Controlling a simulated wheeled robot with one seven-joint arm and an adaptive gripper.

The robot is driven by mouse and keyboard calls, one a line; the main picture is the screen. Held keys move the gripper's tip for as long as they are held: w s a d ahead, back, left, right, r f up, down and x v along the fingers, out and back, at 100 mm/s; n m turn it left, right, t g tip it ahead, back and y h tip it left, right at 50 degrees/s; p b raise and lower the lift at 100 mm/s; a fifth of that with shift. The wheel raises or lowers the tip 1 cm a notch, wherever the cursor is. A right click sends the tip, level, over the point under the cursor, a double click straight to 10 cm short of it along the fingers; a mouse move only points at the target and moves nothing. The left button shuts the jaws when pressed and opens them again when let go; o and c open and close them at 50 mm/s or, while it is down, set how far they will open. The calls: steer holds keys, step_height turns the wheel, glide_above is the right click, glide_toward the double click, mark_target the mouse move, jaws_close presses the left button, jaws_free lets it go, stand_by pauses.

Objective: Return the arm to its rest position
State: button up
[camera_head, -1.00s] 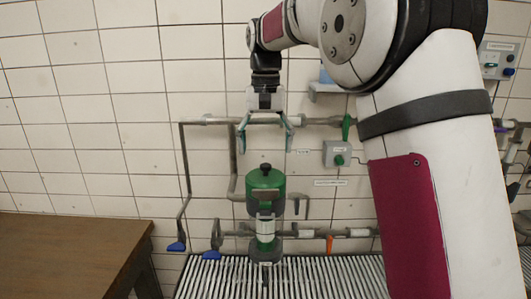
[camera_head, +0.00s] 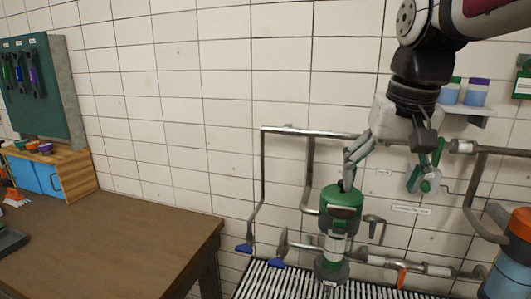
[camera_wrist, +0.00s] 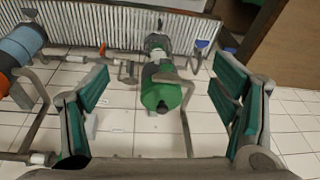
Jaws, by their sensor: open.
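My gripper (camera_head: 382,180) hangs below my arm at the right of the head view, fingers pointing down. Its fingers are spread apart with nothing between them. In the wrist view my gripper (camera_wrist: 163,95) shows teal finger pads at left and right, wide open. The green-topped pump (camera_head: 341,205) stands upright behind and below the left finger in the head view. In the wrist view the pump (camera_wrist: 165,94) appears between the fingers but farther off, not gripped. My arm rises from the gripper to the upper right and leaves the frame.
Grey pipes (camera_head: 310,132) run along the tiled wall behind the gripper. A small shelf with bottles (camera_head: 476,93) is right of the wrist. A blue tank (camera_head: 505,270) stands lower right. A brown table (camera_head: 110,235) is at left.

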steer(key=s+f+n+t, duration=0.1)
steer(key=s+f, duration=0.2)
steer(key=s, duration=0.4)
steer(key=s+f+n+t, duration=0.1)
steer(key=s+f, duration=0.3)
steer(key=s, duration=0.4)
steer(key=shift+f+t, duration=0.25)
steer(key=shift+t, duration=0.15)
steer(key=shift+a, duration=0.15)
